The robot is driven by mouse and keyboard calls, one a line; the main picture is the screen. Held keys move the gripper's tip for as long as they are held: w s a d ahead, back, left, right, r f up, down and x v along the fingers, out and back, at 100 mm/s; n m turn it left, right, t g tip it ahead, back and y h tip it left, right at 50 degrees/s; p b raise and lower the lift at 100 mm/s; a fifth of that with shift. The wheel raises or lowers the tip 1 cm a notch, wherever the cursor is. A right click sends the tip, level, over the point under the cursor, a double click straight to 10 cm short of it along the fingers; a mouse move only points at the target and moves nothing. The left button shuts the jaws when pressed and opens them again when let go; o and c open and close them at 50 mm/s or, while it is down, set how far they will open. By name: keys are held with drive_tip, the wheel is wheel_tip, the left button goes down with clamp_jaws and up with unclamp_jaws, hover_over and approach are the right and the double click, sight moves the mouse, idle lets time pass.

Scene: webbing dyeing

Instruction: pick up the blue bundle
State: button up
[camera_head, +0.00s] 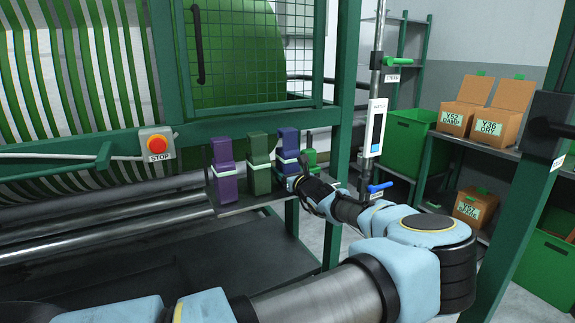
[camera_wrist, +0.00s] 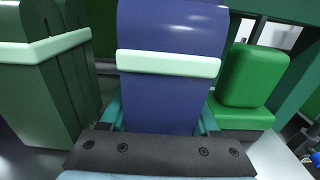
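The blue bundle (camera_head: 288,143), tied with a pale band, stands upright on a narrow shelf at the right end of a row. In the wrist view the blue bundle (camera_wrist: 170,95) fills the middle, its band crossing it at mid-height. My gripper (camera_head: 294,180) is low at the front of this bundle. In the wrist view the teal fingers of my gripper (camera_wrist: 160,118) lie one on each side of it, close to its sides. Whether they press on it cannot be told. The bundle's lower part is hidden behind my gripper.
A green bundle (camera_head: 259,165) stands just left, and a purple bundle (camera_head: 223,170) stands farther left. A bright green object (camera_wrist: 250,80) is close on the right. A blue-handled valve (camera_head: 380,187) is right of my wrist.

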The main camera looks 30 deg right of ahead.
clamp_jaws()
drive_tip(key=shift+r, duration=0.1)
